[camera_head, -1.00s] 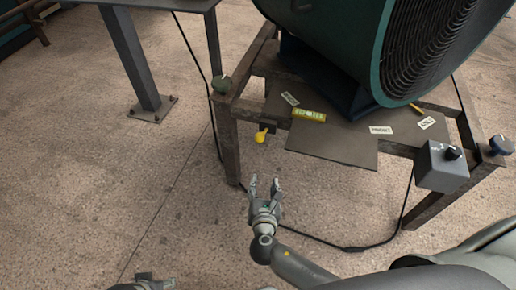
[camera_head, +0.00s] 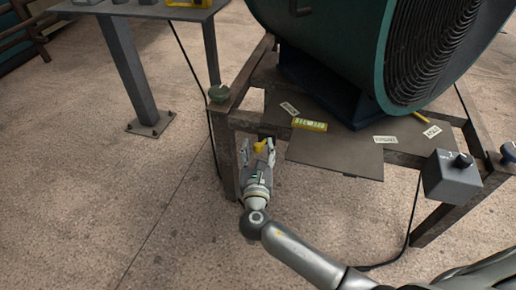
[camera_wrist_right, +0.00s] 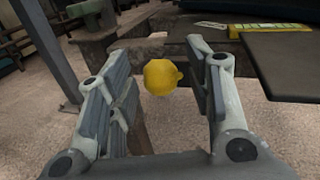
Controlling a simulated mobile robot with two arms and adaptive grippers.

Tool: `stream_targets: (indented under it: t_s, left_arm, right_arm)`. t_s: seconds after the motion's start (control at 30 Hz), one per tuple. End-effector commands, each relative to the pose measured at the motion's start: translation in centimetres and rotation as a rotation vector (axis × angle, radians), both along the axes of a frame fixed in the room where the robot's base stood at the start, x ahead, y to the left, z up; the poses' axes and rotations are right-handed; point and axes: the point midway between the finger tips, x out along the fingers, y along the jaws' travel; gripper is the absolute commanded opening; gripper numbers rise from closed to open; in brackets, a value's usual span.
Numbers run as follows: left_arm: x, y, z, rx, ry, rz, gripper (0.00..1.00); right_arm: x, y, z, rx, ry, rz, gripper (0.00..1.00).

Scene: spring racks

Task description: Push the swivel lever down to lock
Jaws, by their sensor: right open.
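The swivel lever shows as a yellow knob (camera_head: 261,146) below the front rail of the metal rack, near its left front leg. In the right wrist view the yellow knob (camera_wrist_right: 162,77) sits between the fingers, with a gap on each side. My right gripper (camera_head: 258,150) is open around the knob and points up toward the rail. It also shows in the right wrist view (camera_wrist_right: 165,85) with both fingers apart. The lever's arm and pivot are mostly hidden behind the knob and fingers. My left gripper is not in view.
The rack (camera_head: 229,160) carries a large green fan (camera_head: 340,40). A brown plate (camera_head: 335,157) juts out right of the gripper. A grey box with a dark knob (camera_head: 452,180) hangs at the right. A cable runs on the floor.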

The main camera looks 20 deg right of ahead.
Motion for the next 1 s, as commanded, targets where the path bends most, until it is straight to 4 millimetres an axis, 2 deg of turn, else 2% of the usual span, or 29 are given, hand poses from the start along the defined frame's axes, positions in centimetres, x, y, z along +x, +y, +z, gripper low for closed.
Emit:
stream_targets:
  t_s: [0.13, 0.43, 0.8, 1.0]
  left_arm:
    - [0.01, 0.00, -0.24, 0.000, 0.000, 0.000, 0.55]
    - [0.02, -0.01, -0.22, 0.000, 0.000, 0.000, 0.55]
    - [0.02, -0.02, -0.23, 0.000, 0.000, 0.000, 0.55]
    - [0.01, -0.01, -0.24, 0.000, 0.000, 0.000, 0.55]
  right_arm:
    - [0.99, -0.34, -0.03, -0.001, 0.000, 0.000, 0.47]
    - [1.18, -0.41, 0.00, 0.001, 0.001, 0.000, 0.47]
    - [1.16, -0.39, 0.00, 0.001, 0.001, 0.000, 0.00]
    - [1.15, -0.38, -0.01, 0.001, 0.001, 0.000, 0.00]
